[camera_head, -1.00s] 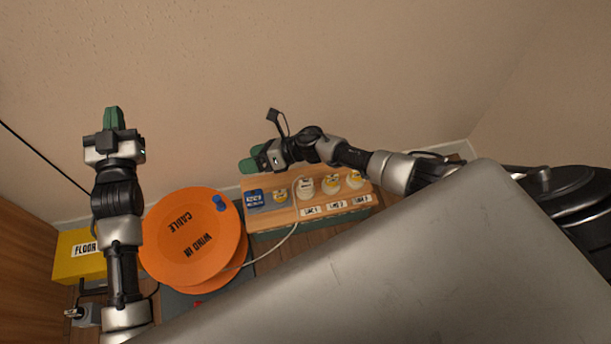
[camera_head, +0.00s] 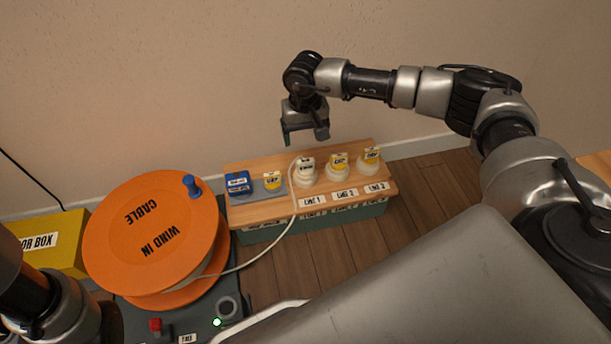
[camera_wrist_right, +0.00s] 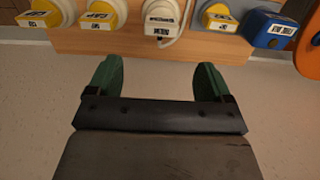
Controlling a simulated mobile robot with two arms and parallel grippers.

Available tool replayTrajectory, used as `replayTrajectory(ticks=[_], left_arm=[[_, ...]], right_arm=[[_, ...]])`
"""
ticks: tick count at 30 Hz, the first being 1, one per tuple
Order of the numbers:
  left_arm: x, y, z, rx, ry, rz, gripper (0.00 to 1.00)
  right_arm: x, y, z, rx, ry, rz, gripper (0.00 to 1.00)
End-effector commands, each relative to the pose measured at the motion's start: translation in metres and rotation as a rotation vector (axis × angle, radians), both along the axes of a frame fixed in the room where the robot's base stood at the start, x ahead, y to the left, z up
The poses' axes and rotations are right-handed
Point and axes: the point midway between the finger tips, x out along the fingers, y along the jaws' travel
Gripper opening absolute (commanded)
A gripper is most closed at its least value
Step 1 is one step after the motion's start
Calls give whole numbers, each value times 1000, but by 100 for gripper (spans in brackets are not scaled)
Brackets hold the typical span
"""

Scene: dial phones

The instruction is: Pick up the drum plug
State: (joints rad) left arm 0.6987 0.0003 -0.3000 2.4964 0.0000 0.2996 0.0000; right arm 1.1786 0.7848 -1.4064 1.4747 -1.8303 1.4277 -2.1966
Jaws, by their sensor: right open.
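The drum plug (camera_head: 305,172) is a white plug with a white label, standing upright at the LINE 1 position on a wooden board. A white cable runs from it to the orange cable drum (camera_head: 155,235). In the right wrist view the plug (camera_wrist_right: 162,18) is at the top centre, beyond the fingers. My right gripper (camera_head: 304,133) is above and behind the board, near the wall, apart from the plug. Its green fingers are open and empty in the right wrist view (camera_wrist_right: 159,76). My left arm shows at the lower left, but its gripper is out of frame.
Yellow-labelled caps (camera_head: 338,168) stand to the plug's right, with another yellow cap (camera_head: 272,181) and a blue block (camera_head: 238,184) to its left. The wall is close behind the board (camera_head: 262,210).

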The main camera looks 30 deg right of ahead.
Motion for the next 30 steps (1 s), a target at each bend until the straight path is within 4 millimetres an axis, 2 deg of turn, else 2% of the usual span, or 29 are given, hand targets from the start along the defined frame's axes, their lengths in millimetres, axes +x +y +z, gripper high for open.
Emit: replayTrajectory(ticks=[10,17,27,30], left_arm=[[-3,1,-34,-2,-8,-2,0],[-2,0,-42,-2,-7,-1,0],[-3,0,-82,-1,-8,-1,0],[-3,0,-88,-1,-8,-1,0]], right_arm=[[0,-1,-51,-7,0,8,81],[0,0,-62,-6,-2,8,81],[-3,2,-101,-5,-1,6,81],[-2,2,-107,-4,-1,6,81]])
